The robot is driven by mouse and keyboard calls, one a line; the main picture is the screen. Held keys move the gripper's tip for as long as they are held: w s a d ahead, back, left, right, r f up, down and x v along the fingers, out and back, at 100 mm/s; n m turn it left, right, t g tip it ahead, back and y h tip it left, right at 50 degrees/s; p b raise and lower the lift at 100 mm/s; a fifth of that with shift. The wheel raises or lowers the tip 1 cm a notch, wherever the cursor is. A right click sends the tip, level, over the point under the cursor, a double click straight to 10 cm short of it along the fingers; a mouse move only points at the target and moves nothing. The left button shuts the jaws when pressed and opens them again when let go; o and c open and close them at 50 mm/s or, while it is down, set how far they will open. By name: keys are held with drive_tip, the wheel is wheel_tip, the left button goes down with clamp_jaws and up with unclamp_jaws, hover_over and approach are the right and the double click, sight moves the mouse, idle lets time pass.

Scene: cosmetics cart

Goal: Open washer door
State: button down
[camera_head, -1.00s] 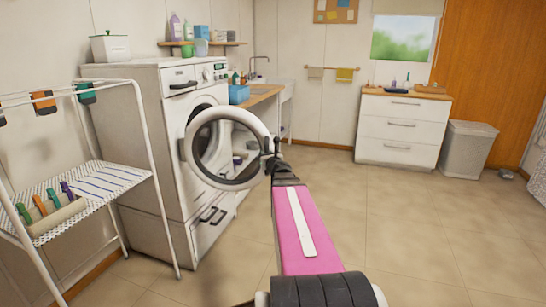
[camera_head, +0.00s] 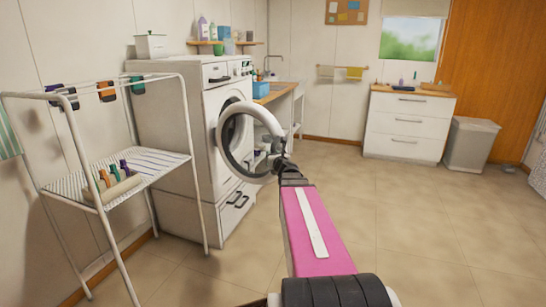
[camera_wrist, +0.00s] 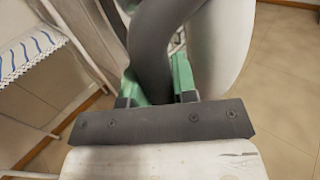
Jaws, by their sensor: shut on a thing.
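The white washer (camera_head: 210,185) stands left of the middle in the head view. Its round door (camera_head: 229,125) stands open, swung out from the front, with a pale ring and a grey inner rim. My gripper (camera_head: 283,165) is at the door's free edge, on the right. In the wrist view, the green fingers of my gripper (camera_wrist: 158,78) sit on both sides of the door's dark curved rim (camera_wrist: 155,45) and are shut on it. The fingertips are partly hidden by the rim.
A white drying rack (camera_head: 170,160) with clips and pegs stands close on the left of the washer. A white drawer cabinet (camera_head: 405,128) and a bin (camera_head: 470,145) stand at the back right. The tiled floor (camera_head: 420,225) on the right is clear.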

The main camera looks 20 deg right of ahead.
drive_tip(key=shift+s+a, duration=0.1)
drive_tip(key=shift+s, duration=0.25)
drive_tip(key=c, duration=0.9)
unclamp_jaws()
drive_tip(key=s, duration=1)
drive_tip(key=shift+s, duration=0.4)
